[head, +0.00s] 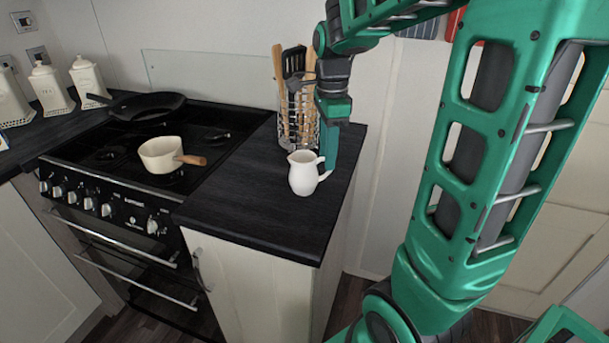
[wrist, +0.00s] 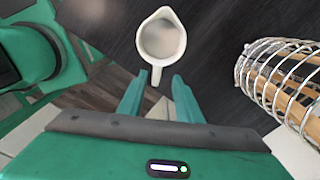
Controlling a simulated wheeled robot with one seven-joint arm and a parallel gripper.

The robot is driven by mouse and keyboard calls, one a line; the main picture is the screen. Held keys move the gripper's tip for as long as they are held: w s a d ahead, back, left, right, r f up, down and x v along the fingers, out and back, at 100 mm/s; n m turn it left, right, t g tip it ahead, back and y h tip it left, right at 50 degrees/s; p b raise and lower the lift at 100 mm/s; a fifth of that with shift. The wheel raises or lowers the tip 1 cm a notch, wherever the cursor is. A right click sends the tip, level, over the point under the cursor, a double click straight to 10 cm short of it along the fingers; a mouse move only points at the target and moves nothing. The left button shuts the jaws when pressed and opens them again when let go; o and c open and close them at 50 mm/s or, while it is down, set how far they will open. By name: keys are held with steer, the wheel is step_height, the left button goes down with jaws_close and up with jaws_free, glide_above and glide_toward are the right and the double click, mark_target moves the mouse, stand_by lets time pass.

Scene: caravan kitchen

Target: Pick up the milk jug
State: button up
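The milk jug (head: 303,173) is white and stands upright on the dark counter, with its spout to the left and its handle to the right in the head view. In the wrist view I look down into the jug (wrist: 161,40); its handle points towards my gripper. My gripper (wrist: 158,76) is open, with one finger on each side of the handle's end. A gap shows between the fingers and the handle. In the head view my gripper (head: 329,150) is just behind and right of the jug, pointing down.
A wire utensil holder (head: 298,110) with wooden utensils stands close behind the jug, and at the right in the wrist view (wrist: 280,80). A cream saucepan (head: 162,155) and a black frying pan (head: 148,106) sit on the stove at left. The counter (head: 262,215) in front of the jug is clear.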

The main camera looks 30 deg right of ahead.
mark_target(327, 173)
steer(key=shift+s+a+f, duration=0.1)
steer(key=shift+s+f, duration=0.05)
steer(key=shift+f, duration=1.35)
steer(key=shift+s+f, duration=0.1)
steer(key=shift+f, duration=1.4)
jaws_close()
